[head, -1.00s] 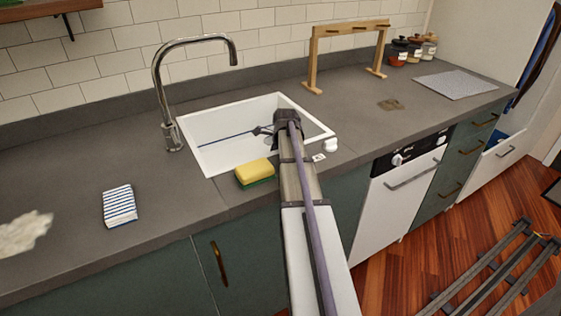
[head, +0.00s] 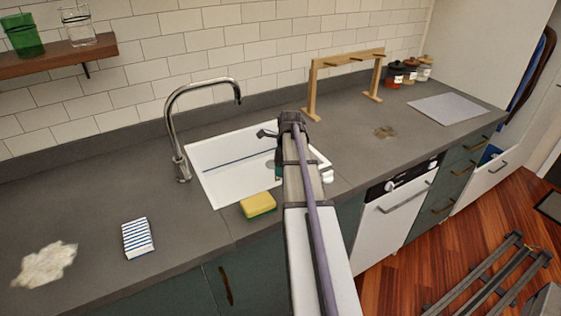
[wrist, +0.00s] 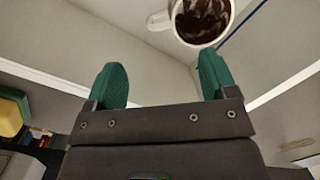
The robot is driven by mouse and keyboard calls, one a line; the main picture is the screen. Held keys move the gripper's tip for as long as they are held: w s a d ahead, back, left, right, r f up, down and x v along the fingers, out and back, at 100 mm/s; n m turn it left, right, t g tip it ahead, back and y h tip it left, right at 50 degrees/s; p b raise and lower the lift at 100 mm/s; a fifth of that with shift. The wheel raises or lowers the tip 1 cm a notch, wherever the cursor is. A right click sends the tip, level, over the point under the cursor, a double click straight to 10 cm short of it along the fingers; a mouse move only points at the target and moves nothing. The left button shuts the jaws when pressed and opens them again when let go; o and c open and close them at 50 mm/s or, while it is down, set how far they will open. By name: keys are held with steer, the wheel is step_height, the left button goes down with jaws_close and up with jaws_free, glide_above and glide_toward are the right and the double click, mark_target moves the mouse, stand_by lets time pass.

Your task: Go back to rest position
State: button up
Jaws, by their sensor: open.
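My gripper (head: 279,170) is over the white sink (head: 215,172), mostly hidden behind my own arm in the head view. In the wrist view its two green fingers (wrist: 162,74) are spread apart with nothing between them. A white mug (wrist: 160,20) with dark brown stains or contents inside is just beyond the fingertips, cut off by the top edge. Its handle points left, and it looks apart from the fingers. I cannot make out the mug in the head view.
A yellow-green sponge (head: 258,206) lies at the sink's front edge. A tall faucet (head: 178,130) stands behind the sink. A striped cloth (head: 138,239) and a pale spill (head: 46,264) are on the left counter. A wooden rack (head: 312,85) and jars (head: 408,73) stand back right.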

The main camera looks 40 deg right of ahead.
steer(key=s+a+r+n+p, duration=0.3)
steer(key=a+r+n+p, duration=0.3)
steer(key=a+n, duration=0.4)
steer(key=s+a+r+n+g+p, duration=0.1)
steer(key=s+a+r+n+p, duration=0.3)
steer(key=a+n, duration=0.5)
steer(key=s+a+r+n+p, duration=0.4)
steer(key=a+r+n+p, duration=0.4)
steer(key=a, duration=1)
steer(key=n, duration=0.2)
steer(key=shift+a+r+n+p, duration=0.15)
steer(key=shift+r+n+p, duration=0.15)
steer(key=shift+p, duration=0.05)
steer(key=shift+s, duration=0.1)
